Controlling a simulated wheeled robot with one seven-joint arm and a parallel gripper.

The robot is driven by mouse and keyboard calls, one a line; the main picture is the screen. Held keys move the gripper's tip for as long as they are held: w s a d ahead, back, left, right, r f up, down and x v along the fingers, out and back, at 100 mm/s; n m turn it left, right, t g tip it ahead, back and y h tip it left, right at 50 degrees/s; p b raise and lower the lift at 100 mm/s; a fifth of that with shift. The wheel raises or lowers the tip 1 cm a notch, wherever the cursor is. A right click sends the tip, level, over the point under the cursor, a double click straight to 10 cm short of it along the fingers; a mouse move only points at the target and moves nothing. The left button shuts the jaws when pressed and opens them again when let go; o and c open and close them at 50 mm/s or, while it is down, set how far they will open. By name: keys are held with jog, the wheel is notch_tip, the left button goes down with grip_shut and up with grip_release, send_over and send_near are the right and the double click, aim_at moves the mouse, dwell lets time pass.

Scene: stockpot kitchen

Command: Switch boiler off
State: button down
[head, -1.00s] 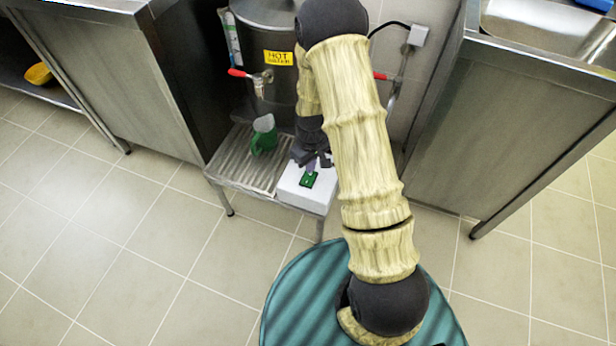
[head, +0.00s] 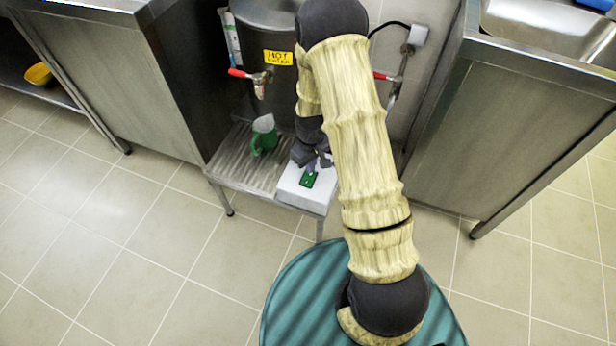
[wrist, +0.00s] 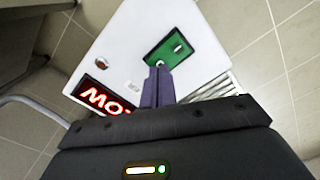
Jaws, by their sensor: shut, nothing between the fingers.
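The boiler (head: 268,20) is a dark metal cylinder with a yellow "HOT" label, standing at the back against the wall. In front of it is a white control box (head: 290,190) with a green switch plate (head: 307,179). In the wrist view the white box (wrist: 125,45) shows the green plate (wrist: 170,50) and a lit red display (wrist: 108,98). My gripper (wrist: 158,72) is shut and empty, its fingertips over the lower left part of the green plate. I cannot tell whether they touch it. The fingers partly cover the switch, so its position is unclear.
A green jug (head: 264,136) stands on the slatted metal stand (head: 238,170), left of the box. A red-handled tap (head: 258,77) is above it. Steel counters (head: 100,80) flank the stand on both sides.

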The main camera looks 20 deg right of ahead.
jog(key=shift+f+b, duration=0.4)
jog(key=shift+f, duration=0.45)
dwell(0.6)
jog(key=shift+r, duration=0.1)
jog(key=shift+r+p, duration=3.2)
jog(key=shift+r, duration=0.25)
jog(key=shift+r, duration=0.1)
jog(key=s+r+m+t, duration=0.1)
jog(key=s+r+m, duration=0.1)
jog(key=s+r, duration=0.7)
jog(key=s+r+m+t, duration=0.25)
jog(key=s+r, duration=0.25)
jog(key=r, duration=0.8)
notch_tip(320, 180, up, 31)
jog(key=p, duration=3)
jog(key=shift+s+g, duration=0.2)
jog(key=shift+g, duration=0.25)
